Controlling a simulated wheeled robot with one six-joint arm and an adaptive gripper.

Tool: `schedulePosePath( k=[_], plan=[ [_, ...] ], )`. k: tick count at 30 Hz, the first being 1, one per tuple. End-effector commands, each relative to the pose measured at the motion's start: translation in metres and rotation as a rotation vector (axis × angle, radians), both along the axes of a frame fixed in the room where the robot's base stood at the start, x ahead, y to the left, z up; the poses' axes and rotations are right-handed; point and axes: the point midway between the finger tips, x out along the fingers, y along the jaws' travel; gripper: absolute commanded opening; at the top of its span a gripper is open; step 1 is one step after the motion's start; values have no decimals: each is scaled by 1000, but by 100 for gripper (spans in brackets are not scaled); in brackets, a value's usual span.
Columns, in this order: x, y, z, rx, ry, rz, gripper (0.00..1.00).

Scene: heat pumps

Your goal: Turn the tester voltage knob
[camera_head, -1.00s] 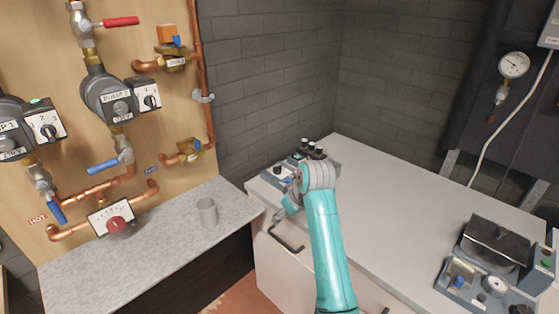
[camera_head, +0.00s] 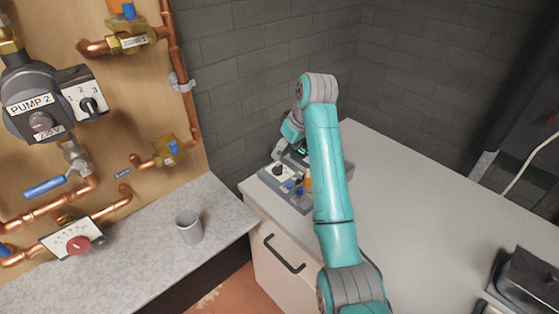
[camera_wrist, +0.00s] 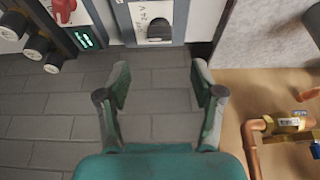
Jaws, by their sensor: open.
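The tester (camera_head: 296,196) sits on the left corner of the white cabinet top, partly hidden by my arm. Its black voltage knob (camera_head: 278,170) shows at its left end. In the wrist view the black knob (camera_wrist: 160,29) is at the top centre, on a white plate marked "24 V". A green-lit display (camera_wrist: 87,38) and a red knob (camera_wrist: 63,8) are left of it. My gripper (camera_wrist: 160,75) is open and empty, its fingertips apart from the knob, which appears beyond the gap between them. In the head view my gripper (camera_head: 288,137) is above the tester's back side, partly covered by my arm.
Several black posts (camera_wrist: 35,47) stand at the tester's side. A grey cup (camera_head: 189,226) is on the grey counter (camera_head: 140,265). A dark device (camera_head: 525,280) is at right. The cabinet's middle is clear.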

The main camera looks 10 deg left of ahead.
Motion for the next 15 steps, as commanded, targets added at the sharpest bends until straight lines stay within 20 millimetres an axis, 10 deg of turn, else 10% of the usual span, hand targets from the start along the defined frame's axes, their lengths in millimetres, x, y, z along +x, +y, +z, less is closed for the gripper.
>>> schedulePosePath(
  k=[15],
  plan=[
    [19,24,-76,-1,2,-1,67]
  ],
)
